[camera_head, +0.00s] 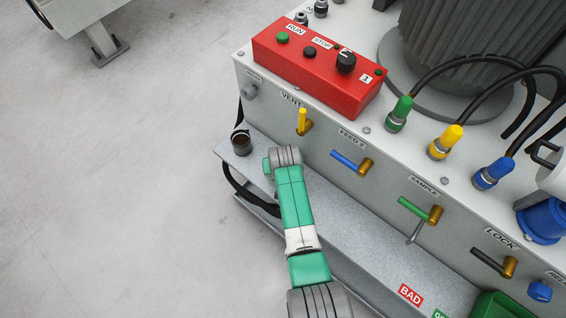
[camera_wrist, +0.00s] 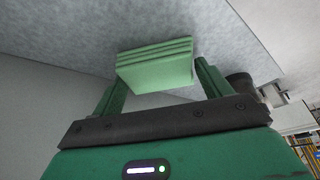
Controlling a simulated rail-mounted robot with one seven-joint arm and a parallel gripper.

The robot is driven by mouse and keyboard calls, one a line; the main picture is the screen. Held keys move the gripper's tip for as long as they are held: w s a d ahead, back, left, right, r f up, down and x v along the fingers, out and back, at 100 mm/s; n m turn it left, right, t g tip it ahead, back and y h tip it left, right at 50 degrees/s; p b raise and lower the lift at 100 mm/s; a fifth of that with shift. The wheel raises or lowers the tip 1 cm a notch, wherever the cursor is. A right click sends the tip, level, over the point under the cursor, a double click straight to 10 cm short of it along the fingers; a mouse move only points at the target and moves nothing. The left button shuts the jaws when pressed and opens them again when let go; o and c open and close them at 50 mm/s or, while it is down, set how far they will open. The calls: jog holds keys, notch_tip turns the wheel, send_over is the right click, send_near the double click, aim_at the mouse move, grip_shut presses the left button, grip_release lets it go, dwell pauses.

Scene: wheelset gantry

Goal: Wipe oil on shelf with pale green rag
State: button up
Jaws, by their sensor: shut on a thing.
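The pale green rag (camera_wrist: 155,65) is a folded, layered pad between the two fingers of my gripper (camera_wrist: 160,74) in the wrist view. My gripper is shut on it. The grey speckled shelf (camera_wrist: 75,35) fills the top of the wrist view, close beyond the rag; I cannot tell whether they touch. In the head view the shelf (camera_head: 345,222) runs along the machine's front, and my arm reaches over its left part. The rag and fingers are hidden there behind my wrist. I make out no oil in either view; my arm covers part of the shelf.
A dark cup (camera_head: 241,142) stands at the shelf's left end. Yellow (camera_head: 302,120), blue (camera_head: 347,160) and green (camera_head: 412,208) valve handles stick out above the shelf. A red control box (camera_head: 310,75) sits on top. A green bin (camera_head: 497,306) is at lower right.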

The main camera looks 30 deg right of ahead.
jog(key=a+p, duration=0.1)
jog(key=s+a+p, duration=0.1)
jog(key=a, duration=0.1)
jog(key=s+a+p, duration=0.1)
jog(key=a, duration=0.1)
jog(key=shift+s+a+r+p, duration=0.1)
jog(key=shift+p, duration=0.3)
notch_tip(320, 180, up, 2)
jog(key=shift+s+r+p, duration=0.1)
jog(key=shift+r+p, duration=0.1)
jog(key=shift+p, duration=0.6)
notch_tip(320, 180, up, 6)
jog(key=p, duration=0.5)
jog(key=shift+f, duration=0.25)
jog(key=s+a+r+n+y+p, duration=0.1)
jog(key=a+r+n+p, duration=0.1)
jog(key=a+r, duration=0.7)
jog(key=s+a+r+n+y+p, duration=0.1)
jog(key=a+r+n+p, duration=0.1)
jog(key=a+r, duration=0.65)
jog(key=w+p+v, duration=0.2)
jog(key=p+v, duration=1.7)
jog(key=w+r+p+v, duration=0.1)
jog(key=w+p+v, duration=0.1)
jog(key=p+v, duration=1.7)
jog(key=shift+d+r, duration=0.3)
jog(key=shift+r, duration=0.35)
